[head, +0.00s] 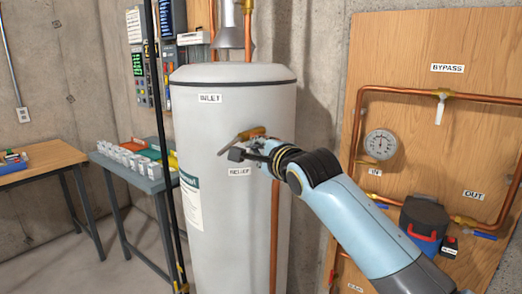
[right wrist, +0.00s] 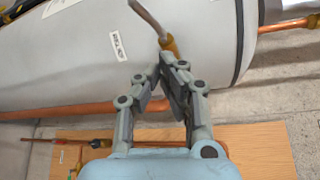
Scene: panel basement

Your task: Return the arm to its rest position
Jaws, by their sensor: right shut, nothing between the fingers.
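My right arm (head: 360,220) reaches in from the lower right, pale blue with a black joint. Its gripper (head: 243,154) is in front of the white water heater tank (head: 235,100), just below the brass relief valve (head: 250,133) with its grey lever (head: 228,144). In the right wrist view the gripper (right wrist: 163,60) is shut and empty. Its tips are close beside the brass valve body (right wrist: 171,43), and the lever (right wrist: 147,18) extends up and left from it. I cannot tell whether they touch. My left gripper is not in view.
A wooden panel (head: 440,40) with copper pipes, a gauge (head: 380,145) and a bypass valve (head: 441,105) stands at right. A blue-and-black bag-like item (head: 425,215) is by my forearm. Grey (head: 140,180) and wooden (head: 40,160) tables stand left. Floor shows between them.

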